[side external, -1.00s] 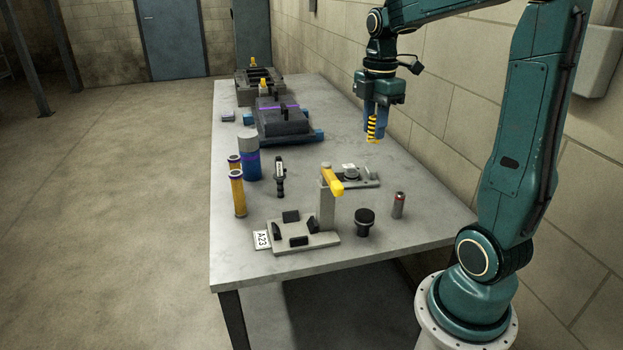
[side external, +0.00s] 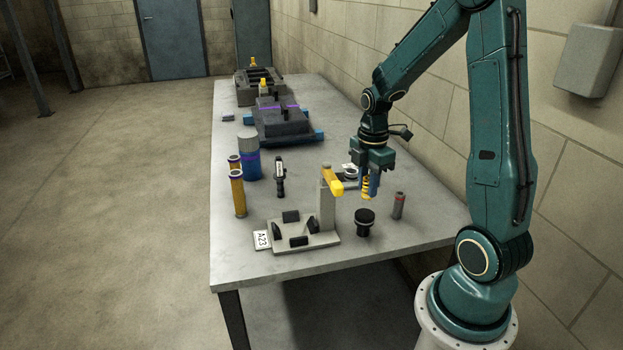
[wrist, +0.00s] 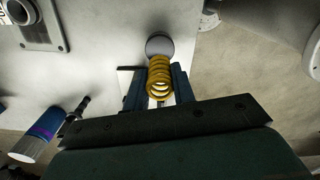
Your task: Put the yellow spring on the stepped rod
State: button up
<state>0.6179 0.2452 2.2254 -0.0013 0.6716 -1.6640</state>
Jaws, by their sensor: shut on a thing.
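The yellow spring (side external: 366,187) is between the blue fingers of my gripper (side external: 367,184), which is shut on it. It hangs roughly upright above the bench, clear of the surface. The wrist view shows the spring (wrist: 159,79) between both fingers, coils visible. A slim dark part of changing thickness (side external: 279,178) stands on the bench to the left of my gripper. It looks most like the stepped rod, but I cannot be sure. It also shows at lower left in the wrist view (wrist: 76,112). The spring is apart from it.
A fixture (side external: 327,210) with a yellow arm stands to the left. A blue canister (side external: 249,165) and yellow cylinders (side external: 238,193) stand farther left.

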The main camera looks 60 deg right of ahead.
aim_at(366, 199)
jog(key=shift+f, duration=2.4)
jog(key=o, duration=1)
jog(key=shift+f, duration=0.1)
notch_tip(366, 199, up, 12)
jog(key=shift+r, duration=0.15)
